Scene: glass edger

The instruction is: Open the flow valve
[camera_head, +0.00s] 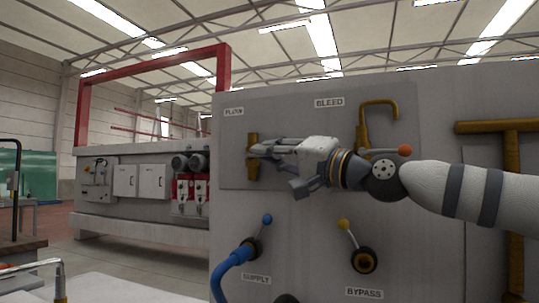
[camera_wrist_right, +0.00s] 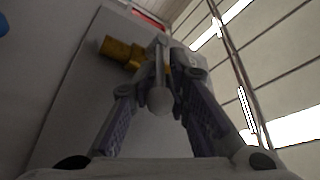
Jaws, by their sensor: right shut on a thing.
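The flow valve (camera_head: 253,172) is a brass fitting on the grey panel, below the FLOW label (camera_head: 234,112). In the right wrist view, its brass body (camera_wrist_right: 122,52) sticks out beyond the fingertips. My right gripper (camera_head: 256,150) reaches in from the right and is at the valve. In the right wrist view, my right gripper (camera_wrist_right: 168,70) has its fingers closed together around a grey, round-ended lever (camera_wrist_right: 159,99) at the valve. The fingers hide part of the lever and valve. My left gripper is not in view.
The bleed pipe (camera_head: 378,103) and an orange-red knob (camera_head: 405,150) are close to my right arm. Below are the blue supply lever (camera_head: 267,219) with its blue hose (camera_head: 230,265) and the yellow bypass lever (camera_head: 344,224). A brass pipe (camera_head: 512,180) stands at right.

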